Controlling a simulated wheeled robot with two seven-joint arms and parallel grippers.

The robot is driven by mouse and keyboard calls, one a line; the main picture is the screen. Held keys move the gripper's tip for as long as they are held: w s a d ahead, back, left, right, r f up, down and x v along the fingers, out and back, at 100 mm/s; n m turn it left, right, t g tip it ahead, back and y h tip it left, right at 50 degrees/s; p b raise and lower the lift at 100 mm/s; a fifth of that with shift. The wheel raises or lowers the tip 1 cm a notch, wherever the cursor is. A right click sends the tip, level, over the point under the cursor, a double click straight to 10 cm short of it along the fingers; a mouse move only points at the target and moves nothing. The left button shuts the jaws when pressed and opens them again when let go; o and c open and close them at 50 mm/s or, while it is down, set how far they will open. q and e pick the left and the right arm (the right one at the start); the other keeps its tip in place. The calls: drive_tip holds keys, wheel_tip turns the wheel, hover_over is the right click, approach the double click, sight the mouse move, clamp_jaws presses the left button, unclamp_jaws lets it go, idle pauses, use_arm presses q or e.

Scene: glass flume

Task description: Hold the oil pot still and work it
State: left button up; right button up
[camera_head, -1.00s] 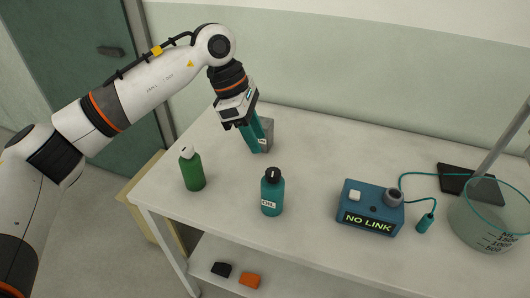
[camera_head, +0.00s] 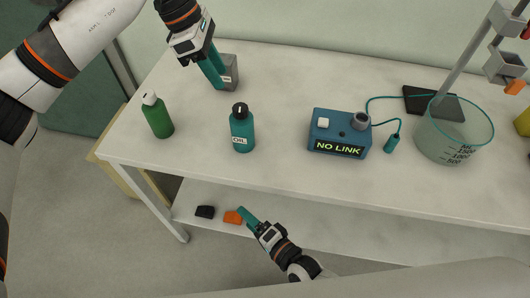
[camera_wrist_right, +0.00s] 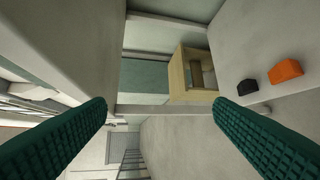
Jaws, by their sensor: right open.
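The oil pot (camera_head: 242,131) is a teal bottle with a black cap and an OIL label. It stands upright on the table, left of the middle. My left gripper (camera_head: 216,80) points down at the table's back left, with its teal fingers beside a grey block (camera_head: 230,73). Whether they grip the block I cannot tell. It is behind the oil pot and apart from it. My right gripper (camera_head: 243,210) is below the table's front edge, near the lower shelf. In the right wrist view my right gripper (camera_wrist_right: 160,108) has its fingers wide apart with nothing between them.
A green bottle (camera_head: 157,116) with a white cap stands left of the oil pot. A blue box reading NO LINK (camera_head: 339,135), cabled to a small teal plug (camera_head: 392,143), and a glass beaker (camera_head: 450,142) stand to the right. Black (camera_head: 205,212) and orange (camera_head: 233,217) pieces lie on the lower shelf.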

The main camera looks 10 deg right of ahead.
drive_tip(key=a+r+t+y, duration=0.2)
drive_tip(key=a+r+y, duration=0.15)
drive_tip(key=r, duration=1.25)
drive_tip(key=n+t+h, duration=0.1)
drive_tip(key=n+h, duration=0.4)
drive_tip(key=n, duration=0.9)
approach(238, 122)
drive_tip(key=f, duration=0.1)
drive_tip(key=w+f, duration=0.1)
drive_tip(key=f, duration=0.1)
drive_tip(key=shift+d+f, duration=0.2)
drive_tip(key=shift+f, duration=0.1)
drive_tip(key=shift+w+n+t, duration=0.25)
drive_tip(key=shift+n+t, duration=0.05)
drive_tip(key=x, duration=1.1)
drive_tip(key=shift+w+a, duration=0.1)
drive_tip(key=shift+w, duration=0.2)
